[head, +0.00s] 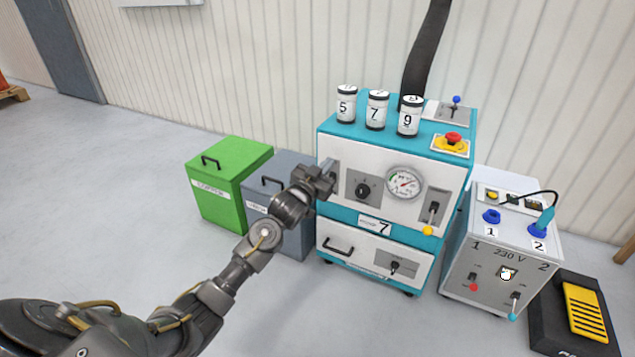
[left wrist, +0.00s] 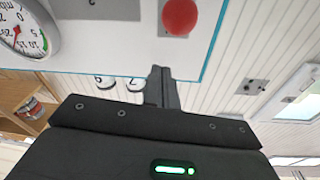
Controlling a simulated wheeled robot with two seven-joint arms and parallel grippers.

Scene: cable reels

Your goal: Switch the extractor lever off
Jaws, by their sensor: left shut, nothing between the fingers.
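The teal and white machine (head: 338,190) stands against the wall. On its top, beside the black hose (head: 424,50), a lever with a blue knob (head: 456,101) stands on a grey plate. A second lever with a yellow knob (head: 428,230) hangs down on the front panel, right of the dial gauge (head: 403,183). I cannot read which lever is the extractor's. My left gripper (head: 327,176) is shut and empty at the machine's front left, left of both levers. Its shut fingers show in the left wrist view (left wrist: 162,86), below a red round knob (left wrist: 180,16). My right gripper is out of view.
Jars marked 5 (head: 346,106), 7 (head: 376,112) and 9 (head: 410,118) and a red stop button (head: 453,138) are on the machine's top. A 230 V box (head: 455,260) with levers stands right. A green bin (head: 232,180) and a grey bin stand left.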

